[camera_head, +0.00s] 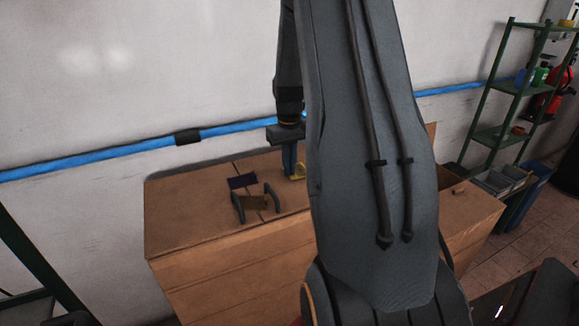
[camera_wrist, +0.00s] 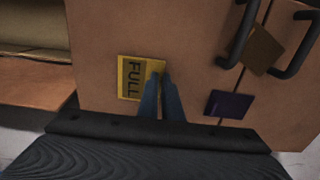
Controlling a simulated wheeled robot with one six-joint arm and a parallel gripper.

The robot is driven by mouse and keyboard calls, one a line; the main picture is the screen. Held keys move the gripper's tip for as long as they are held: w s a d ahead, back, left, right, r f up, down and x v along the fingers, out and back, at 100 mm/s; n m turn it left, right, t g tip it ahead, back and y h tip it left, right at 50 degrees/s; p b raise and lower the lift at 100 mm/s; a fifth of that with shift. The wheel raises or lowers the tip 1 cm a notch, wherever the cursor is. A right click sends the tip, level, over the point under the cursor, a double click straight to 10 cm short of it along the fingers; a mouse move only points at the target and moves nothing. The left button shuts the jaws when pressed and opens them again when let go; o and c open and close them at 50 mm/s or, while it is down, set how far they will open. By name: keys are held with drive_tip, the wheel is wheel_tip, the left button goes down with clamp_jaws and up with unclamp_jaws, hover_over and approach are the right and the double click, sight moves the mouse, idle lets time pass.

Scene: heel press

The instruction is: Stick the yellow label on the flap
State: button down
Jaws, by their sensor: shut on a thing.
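The yellow label (camera_wrist: 130,79), printed "FULL", is flat over the brown top panel (camera_wrist: 105,35) in the wrist view. I cannot tell whether it touches the panel. My gripper (camera_wrist: 161,82) is shut on the label's right edge. My arm hides part of the box there. I cannot tell which brown panel is the flap.
A dark purple card (camera_wrist: 228,104) lies right of the label in the wrist view. Farther right are two dark handles (camera_wrist: 241,38) with a brown piece (camera_wrist: 264,48) between them. A wall with a blue pipe (camera_head: 240,129) is behind. A green shelf (camera_head: 490,110) stands right.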

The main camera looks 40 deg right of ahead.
drive_tip(key=shift+f, duration=0.3)
idle(0.5)
drive_tip(key=c, duration=1.4)
unclamp_jaws()
drive_tip(key=shift+r, duration=0.15)
drive_tip(key=shift+r+p, duration=2.35)
drive_tip(key=shift+r, duration=1.05)
drive_tip(key=shift+a, duration=0.1)
